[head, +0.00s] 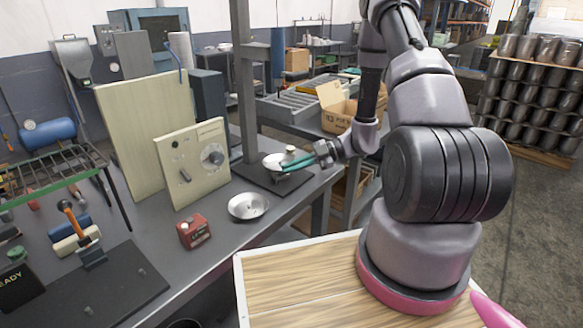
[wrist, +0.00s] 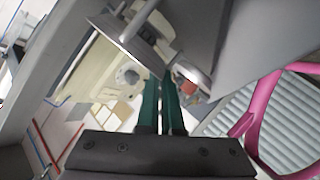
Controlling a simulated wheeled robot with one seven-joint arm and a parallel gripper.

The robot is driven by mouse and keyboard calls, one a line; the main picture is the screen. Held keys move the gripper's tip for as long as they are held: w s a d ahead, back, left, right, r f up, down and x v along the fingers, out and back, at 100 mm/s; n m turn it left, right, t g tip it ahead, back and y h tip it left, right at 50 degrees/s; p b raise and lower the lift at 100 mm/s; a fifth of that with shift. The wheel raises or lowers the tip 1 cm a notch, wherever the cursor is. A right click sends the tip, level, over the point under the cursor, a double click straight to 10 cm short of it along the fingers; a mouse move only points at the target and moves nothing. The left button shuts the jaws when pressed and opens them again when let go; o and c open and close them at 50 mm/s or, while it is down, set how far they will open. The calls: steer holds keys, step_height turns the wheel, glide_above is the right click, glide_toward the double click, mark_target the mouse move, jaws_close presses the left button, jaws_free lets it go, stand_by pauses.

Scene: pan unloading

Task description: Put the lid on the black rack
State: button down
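A pale round lid (head: 273,161) with a knob shows by the dark post in the head view. My gripper (head: 284,167) reaches in from the right, its teal fingers at the lid's near side. The fingers also show in the wrist view (wrist: 161,80), close together with a narrow gap. Their tips overlap grey metal shapes, and I cannot tell whether they grip the lid. A dark wire rack (head: 48,171) on thin legs stands at the far left, apart from my gripper.
A shallow metal pan (head: 248,206) and a red box (head: 194,231) sit on the grey bench (head: 225,238). A beige panel with a dial (head: 193,162) stands behind them. A hammer (head: 72,221) and a dark plate (head: 125,280) are at the left.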

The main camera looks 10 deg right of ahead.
steer(key=c, duration=1.1)
jaws_free()
